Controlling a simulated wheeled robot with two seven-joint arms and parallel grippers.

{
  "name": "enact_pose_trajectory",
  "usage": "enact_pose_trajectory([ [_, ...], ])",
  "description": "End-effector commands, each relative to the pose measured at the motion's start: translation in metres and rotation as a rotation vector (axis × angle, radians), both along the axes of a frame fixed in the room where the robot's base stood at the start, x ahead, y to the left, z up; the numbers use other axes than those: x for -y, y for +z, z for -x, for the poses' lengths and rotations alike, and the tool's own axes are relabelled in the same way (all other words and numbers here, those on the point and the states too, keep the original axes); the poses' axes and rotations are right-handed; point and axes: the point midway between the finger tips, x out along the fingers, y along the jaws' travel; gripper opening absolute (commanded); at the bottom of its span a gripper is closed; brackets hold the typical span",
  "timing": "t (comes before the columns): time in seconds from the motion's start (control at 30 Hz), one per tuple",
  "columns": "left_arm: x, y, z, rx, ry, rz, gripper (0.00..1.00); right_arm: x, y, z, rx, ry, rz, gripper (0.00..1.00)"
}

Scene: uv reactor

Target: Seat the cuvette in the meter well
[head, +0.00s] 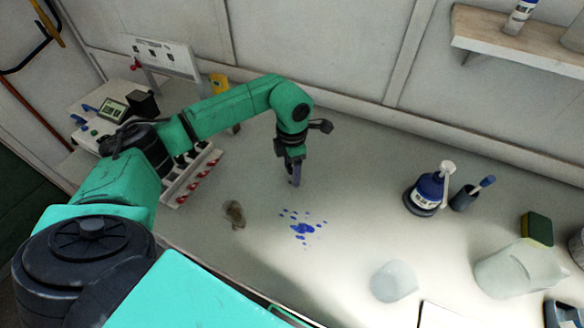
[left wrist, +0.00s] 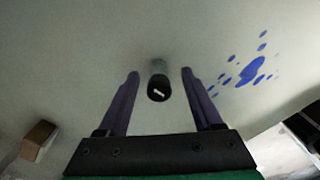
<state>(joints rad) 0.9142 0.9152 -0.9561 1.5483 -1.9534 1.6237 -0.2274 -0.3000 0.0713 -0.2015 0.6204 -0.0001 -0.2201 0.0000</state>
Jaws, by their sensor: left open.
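The cuvette (left wrist: 158,88) looks like a small pale cylinder with a dark cap bearing a white mark. In the left wrist view it appears between my open left fingers, with a gap on each side. In the head view I cannot make it out; my gripper seems to hide it. My left gripper (head: 294,182) points down over the middle of the bench, open and empty; its fingers also frame the left wrist view (left wrist: 160,74). A white instrument with a green display (head: 112,110), apparently the meter, stands at the back left. Its well cannot be made out, partly behind my arm.
A rack with red-tipped items (head: 188,186) is under my left arm.

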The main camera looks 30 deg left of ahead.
Motion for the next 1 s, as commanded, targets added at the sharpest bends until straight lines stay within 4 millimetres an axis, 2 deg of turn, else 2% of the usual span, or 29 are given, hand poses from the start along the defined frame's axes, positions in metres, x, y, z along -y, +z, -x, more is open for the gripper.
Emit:
enact_pose_trajectory([
  [0.17,0.0,-0.003,0.0,0.001,0.0,0.001,0.67,0.0,0.0,0.0,0.0,0.001,0.0,0.0],
  [0.2,0.0,-0.003,0.0,0.001,0.0,0.001,0.63,0.001,0.0,0.0,0.0,0.001,0.001,0.0],
  [0.37,0.0,-0.003,0.0,0.001,0.0,0.001,0.02,0.003,0.0,0.0,0.0,0.002,0.004,0.0],
  [0.77,0.0,0.002,-0.001,0.004,0.001,0.001,0.0,0.008,-0.002,0.0,0.0,0.002,0.011,0.0],
  [0.87,0.0,0.013,-0.002,0.006,0.0,0.001,0.0,0.008,-0.006,0.0,0.0,0.001,0.011,0.0],
  [1.0,0.001,0.045,-0.002,0.009,0.0,0.002,0.0,0.008,-0.017,0.0,0.0,0.001,0.011,0.0],
])
